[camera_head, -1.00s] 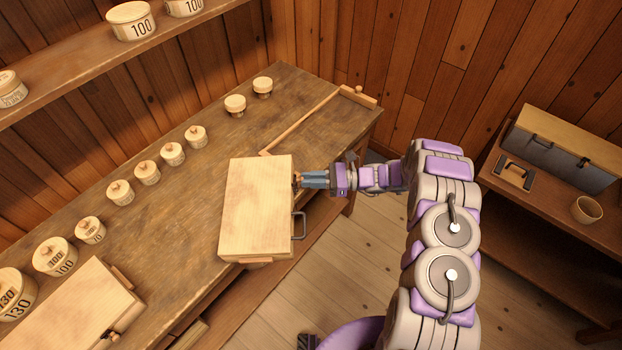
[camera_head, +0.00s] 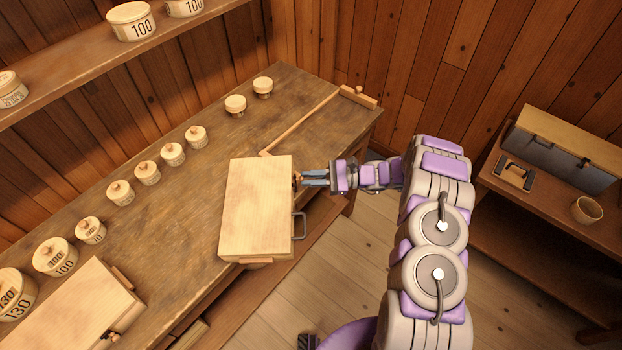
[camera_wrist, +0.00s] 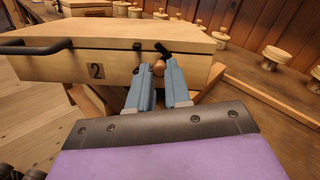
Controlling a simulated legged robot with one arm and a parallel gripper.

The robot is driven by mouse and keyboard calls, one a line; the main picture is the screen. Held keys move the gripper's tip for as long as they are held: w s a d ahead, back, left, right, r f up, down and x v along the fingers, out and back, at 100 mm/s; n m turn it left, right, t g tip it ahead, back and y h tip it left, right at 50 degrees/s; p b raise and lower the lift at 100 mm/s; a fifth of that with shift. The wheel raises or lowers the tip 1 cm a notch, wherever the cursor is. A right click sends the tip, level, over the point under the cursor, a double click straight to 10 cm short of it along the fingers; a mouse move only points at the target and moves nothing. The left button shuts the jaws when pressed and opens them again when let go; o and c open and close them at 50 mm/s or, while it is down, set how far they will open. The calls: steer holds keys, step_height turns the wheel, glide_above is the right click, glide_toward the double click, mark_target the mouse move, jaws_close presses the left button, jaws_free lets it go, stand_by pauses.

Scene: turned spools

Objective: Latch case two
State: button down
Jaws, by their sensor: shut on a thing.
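Case two (camera_head: 255,208) is a pale wooden case lying on the workbench with its lid down. In the wrist view its front (camera_wrist: 60,66) bears the number 2. A dark handle (camera_head: 300,226) sticks out from that front. A small wooden latch knob (camera_wrist: 158,67) sits near the front's corner, with a dark tilted latch piece (camera_wrist: 162,49) just above it. My gripper (camera_head: 303,179) is at this front; its blue fingers are closed on the knob, one on each side, in the wrist view (camera_wrist: 167,78). The fingertips partly hide the knob.
Several lidded spools (camera_head: 148,173) stand along the back of the workbench (camera_head: 180,250). Another wooden case (camera_head: 70,310) lies at the front left. A wooden T-shaped stick (camera_head: 305,121) lies behind case two. A side table at right holds a grey box (camera_head: 560,158) and a cup (camera_head: 587,210).

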steer(key=shift+s+r+n+g+b, duration=0.1)
steer(key=shift+s+r+n+b, duration=0.15)
steer(key=shift+n+b, duration=0.9)
steer(key=shift+s+r+n+g+b, duration=0.15)
steer(key=shift+s+n+b, duration=0.35)
steer(key=shift+n, duration=1.15)
steer(key=shift+s+r+n+g+b, duration=0.1)
steer(key=shift+s+r+n+b, duration=0.1)
steer(key=shift+n+b, duration=1)
steer(key=shift+n, duration=0.3)
steer(key=c, duration=1.1)
jaws_free()
steer(key=shift+r, duration=0.1)
steer(key=shift+o, duration=0.2)
steer(key=w+d+p, duration=0.2)
steer(key=d+p, duration=0.1)
steer(key=d, duration=1.4)
steer(key=shift+d+r, duration=0.15)
steer(key=shift+r, duration=0.1)
